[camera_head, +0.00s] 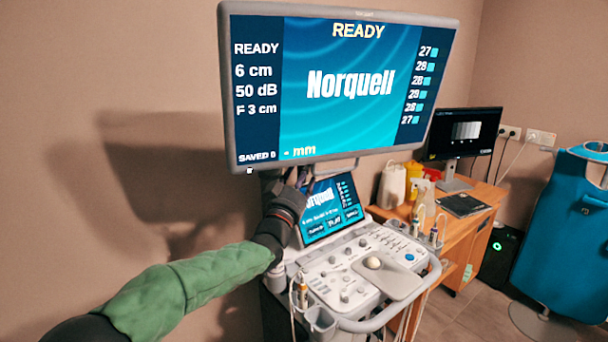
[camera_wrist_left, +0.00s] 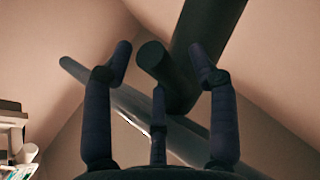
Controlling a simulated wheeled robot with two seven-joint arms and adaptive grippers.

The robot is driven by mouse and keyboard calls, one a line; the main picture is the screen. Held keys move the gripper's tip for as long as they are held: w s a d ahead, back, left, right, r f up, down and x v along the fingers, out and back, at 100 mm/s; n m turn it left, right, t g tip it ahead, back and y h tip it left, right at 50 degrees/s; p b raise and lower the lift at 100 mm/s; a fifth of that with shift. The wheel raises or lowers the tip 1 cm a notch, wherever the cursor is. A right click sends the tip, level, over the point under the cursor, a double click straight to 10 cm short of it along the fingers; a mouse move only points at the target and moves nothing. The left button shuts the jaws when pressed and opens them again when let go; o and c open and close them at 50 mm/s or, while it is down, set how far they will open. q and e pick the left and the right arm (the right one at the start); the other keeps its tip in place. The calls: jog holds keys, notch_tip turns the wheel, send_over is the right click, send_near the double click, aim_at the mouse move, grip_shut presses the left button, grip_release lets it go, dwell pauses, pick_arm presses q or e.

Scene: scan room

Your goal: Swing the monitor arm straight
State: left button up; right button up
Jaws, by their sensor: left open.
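The large monitor (camera_head: 345,85) reads "Norquell" and "READY" and hangs over the ultrasound console (camera_head: 360,265), tilted a little. My left gripper (camera_head: 292,180) is just under the monitor's lower edge, above the left of the small touch screen (camera_head: 330,208). In the left wrist view its fingers (camera_wrist_left: 161,58) are spread, with a dark thick bar (camera_wrist_left: 207,40), probably part of the monitor arm, between or behind them. A second long dark bar (camera_wrist_left: 90,82) crosses diagonally behind. I cannot tell whether the fingers touch either bar. The monitor hides most of its arm in the head view.
A wooden desk (camera_head: 455,232) with a second screen (camera_head: 465,133), a keyboard (camera_head: 463,205) and bottles stands to the right. A blue draped stand (camera_head: 560,235) is at the far right. The wall (camera_head: 80,170) is close on the left.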

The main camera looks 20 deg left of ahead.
pick_arm(q)
jog(key=shift+w+d+r, duration=0.1)
jog(key=shift+w+r, duration=0.1)
jog(key=shift+w, duration=0.35)
